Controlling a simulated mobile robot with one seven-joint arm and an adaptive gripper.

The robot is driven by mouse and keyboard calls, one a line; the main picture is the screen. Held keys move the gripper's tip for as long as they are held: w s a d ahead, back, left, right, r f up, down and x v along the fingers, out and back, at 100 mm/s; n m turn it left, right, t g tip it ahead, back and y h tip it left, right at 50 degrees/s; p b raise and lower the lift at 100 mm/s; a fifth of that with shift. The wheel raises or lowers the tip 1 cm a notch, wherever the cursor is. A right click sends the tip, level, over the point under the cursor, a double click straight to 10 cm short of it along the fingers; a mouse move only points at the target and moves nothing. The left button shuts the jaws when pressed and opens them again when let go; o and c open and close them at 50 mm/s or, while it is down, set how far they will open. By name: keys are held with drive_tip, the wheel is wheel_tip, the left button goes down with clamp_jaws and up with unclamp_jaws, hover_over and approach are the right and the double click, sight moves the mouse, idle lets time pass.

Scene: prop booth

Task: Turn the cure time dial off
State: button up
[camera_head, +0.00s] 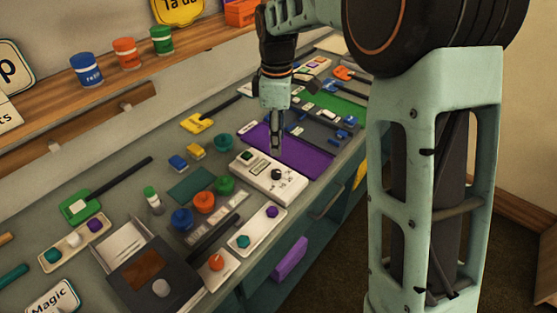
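I see nothing held. The dial's setting is too small to tell.
A dark box with a grey knob (160,287) and a small white box with an orange knob (216,262) stand nearer the front. Green, orange and blue pots (204,202) sit left of the control box. A purple mat (300,154) lies behind it.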

sight(276, 172)
drive_tip(key=f, duration=1.1)
drive_tip(key=shift+s+a, duration=0.15)
drive_tip(key=shift+a, duration=0.05)
drive_tip(key=shift+c, duration=0.3)
drive_tip(key=shift+r, duration=0.1)
clamp_jaws()
